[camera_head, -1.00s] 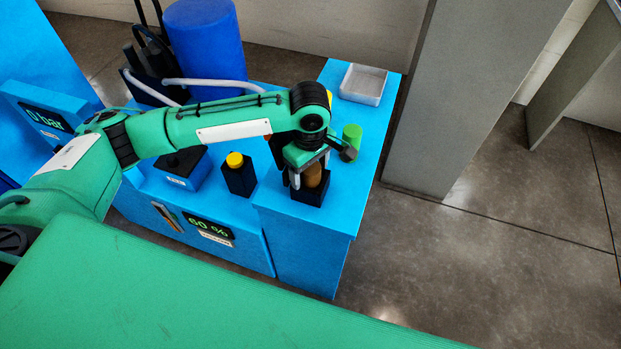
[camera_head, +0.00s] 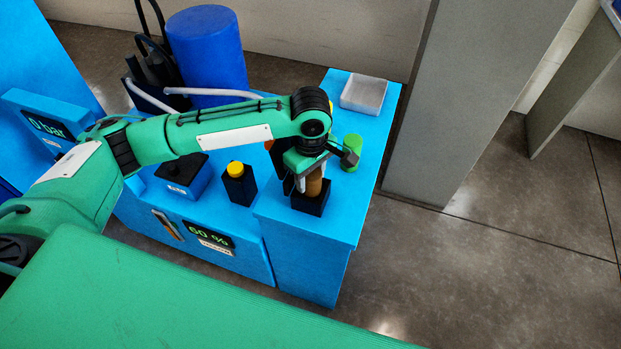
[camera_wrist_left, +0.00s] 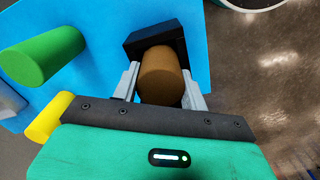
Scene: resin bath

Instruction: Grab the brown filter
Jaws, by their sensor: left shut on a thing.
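The brown filter (camera_head: 313,183) is an upright brown cylinder at the black square holder (camera_head: 313,203) on the blue bench. My left gripper (camera_head: 308,180) comes down over it and is shut on it. In the left wrist view the brown filter (camera_wrist_left: 161,75) sits between the two grey fingers of my left gripper (camera_wrist_left: 162,88), with the black holder (camera_wrist_left: 150,42) just beyond. The filter's lower end is hidden, so I cannot tell whether it still rests in the holder. My right gripper is not in view.
A green cylinder (camera_head: 352,152) stands right behind the gripper, also large in the left wrist view (camera_wrist_left: 42,54). A yellow cylinder (camera_wrist_left: 48,117) is near it. A yellow-topped black holder (camera_head: 238,183) stands left. A white tray (camera_head: 363,94) lies at the back.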

